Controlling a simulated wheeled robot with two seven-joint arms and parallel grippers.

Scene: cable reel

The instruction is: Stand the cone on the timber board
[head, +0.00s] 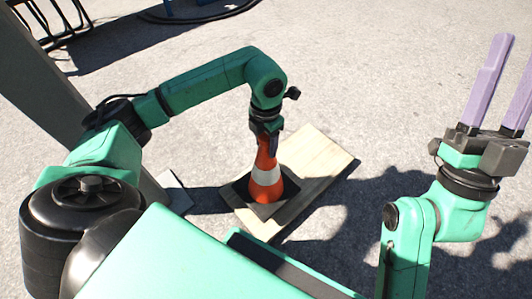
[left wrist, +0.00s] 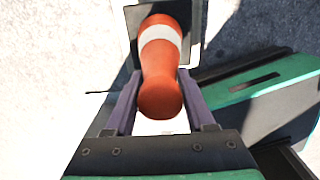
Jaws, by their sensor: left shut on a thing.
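The orange cone (head: 265,181) has a white band and a dark square base. It stands about upright over the near part of the pale timber board (head: 318,152). Its base overlaps the board's left edge in the head view; I cannot tell whether it touches the board. My left gripper (head: 271,145) points down and is shut on the cone's top. In the left wrist view the cone (left wrist: 160,75) runs between the two purple fingers of the left gripper (left wrist: 162,110). My right gripper (head: 514,58) is raised at the right, open and empty, its purple fingers pointing up.
Grey asphalt (head: 400,110) surrounds the board, with free room behind it and to its right. A black curved cable or hose (head: 205,17) and dark metal frames (head: 60,18) are at the far left. My own shadow falls right of the board.

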